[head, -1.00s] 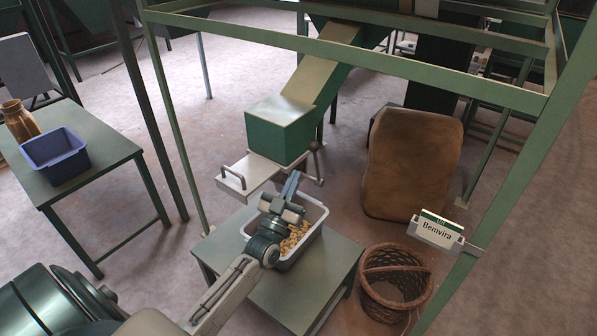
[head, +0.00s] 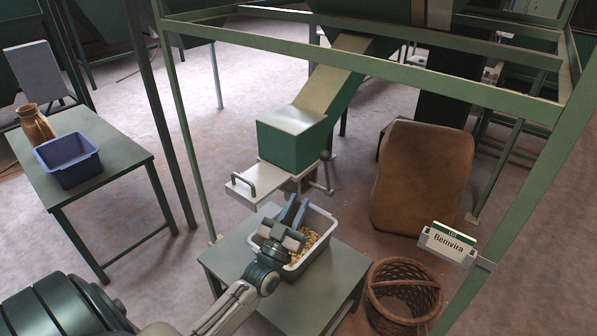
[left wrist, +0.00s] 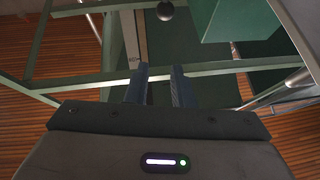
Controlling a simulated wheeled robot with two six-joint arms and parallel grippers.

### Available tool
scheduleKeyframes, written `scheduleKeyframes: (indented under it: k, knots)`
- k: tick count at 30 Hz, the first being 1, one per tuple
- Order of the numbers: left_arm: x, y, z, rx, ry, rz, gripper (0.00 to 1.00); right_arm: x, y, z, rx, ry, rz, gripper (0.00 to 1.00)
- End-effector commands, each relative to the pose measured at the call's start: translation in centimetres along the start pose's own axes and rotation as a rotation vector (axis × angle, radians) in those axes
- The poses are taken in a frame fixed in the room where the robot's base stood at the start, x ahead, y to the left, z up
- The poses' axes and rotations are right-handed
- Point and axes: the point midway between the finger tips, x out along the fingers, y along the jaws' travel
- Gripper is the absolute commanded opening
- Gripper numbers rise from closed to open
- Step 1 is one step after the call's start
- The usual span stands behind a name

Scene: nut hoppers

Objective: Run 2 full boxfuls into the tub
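The green box (head: 287,145) hangs at the lower end of a sloping chute. A pale slide plate with a handle (head: 244,184) sticks out to its left, and a lever with a dark ball knob (head: 325,156) is at its right. The grey tub (head: 327,237) stands on the low table beneath, with brown nuts (head: 308,240) in it. My left gripper (head: 297,205) is over the tub, below the box, and hides part of the tub. Its fingers stand apart and empty in the left wrist view (left wrist: 158,82), where a ball knob (left wrist: 165,10) shows beyond them. My right gripper is out of view.
The low green table (head: 225,262) has bare room left of the tub. Green frame posts and rails surround the box. A wicker basket (head: 380,312), a brown sack (head: 420,180) and a "Bemvira" sign (head: 448,242) are at right. A blue bin (head: 80,172) and brown jug (head: 35,122) are on the left table.

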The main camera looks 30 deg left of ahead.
Motion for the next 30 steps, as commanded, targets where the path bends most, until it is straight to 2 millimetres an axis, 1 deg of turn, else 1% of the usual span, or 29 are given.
scheduleKeyframes:
  k: [1, 3, 4, 7, 9, 11, 15, 18, 21, 25, 30]
  knots:
    - [0.6, 0.4, -0.3, 0.002, -0.011, 0.021, 0.31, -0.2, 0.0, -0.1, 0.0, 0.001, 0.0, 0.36]
    - [1.6, 1.3, -0.5, 0.002, -0.051, 0.069, 0.45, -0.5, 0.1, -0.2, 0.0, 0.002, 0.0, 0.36]
    - [2.2, 1.7, -0.6, 0.005, -0.076, 0.093, 0.5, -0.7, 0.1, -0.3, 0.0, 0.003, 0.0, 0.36]
    - [4.0, 3.0, -0.6, 0.025, -0.188, 0.163, 0.5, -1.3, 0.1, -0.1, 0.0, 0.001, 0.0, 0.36]
    - [5.2, 3.2, -0.6, 0.048, -0.278, 0.181, 0.5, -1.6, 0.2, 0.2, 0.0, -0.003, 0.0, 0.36]
    - [6.0, 2.9, -0.6, 0.072, -0.35, 0.174, 0.5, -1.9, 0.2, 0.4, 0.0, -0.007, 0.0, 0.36]
    - [7.2, 1.4, -0.8, 0.117, -0.478, 0.107, 0.5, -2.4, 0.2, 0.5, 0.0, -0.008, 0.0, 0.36]
    - [7.6, 0.3, -1.1, 0.138, -0.527, 0.055, 0.5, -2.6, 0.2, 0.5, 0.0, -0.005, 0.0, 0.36]
    - [7.9, -0.3, -1.2, 0.146, -0.55, 0.025, 0.5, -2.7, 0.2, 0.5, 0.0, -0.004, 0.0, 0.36]
    - [8.8, -0.5, -0.7, 0.146, -0.556, 0.017, 0.5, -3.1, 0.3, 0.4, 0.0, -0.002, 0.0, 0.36]
    - [11.4, -0.5, 0.7, 0.145, -0.556, 0.017, 0.5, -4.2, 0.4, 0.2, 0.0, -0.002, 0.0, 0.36]
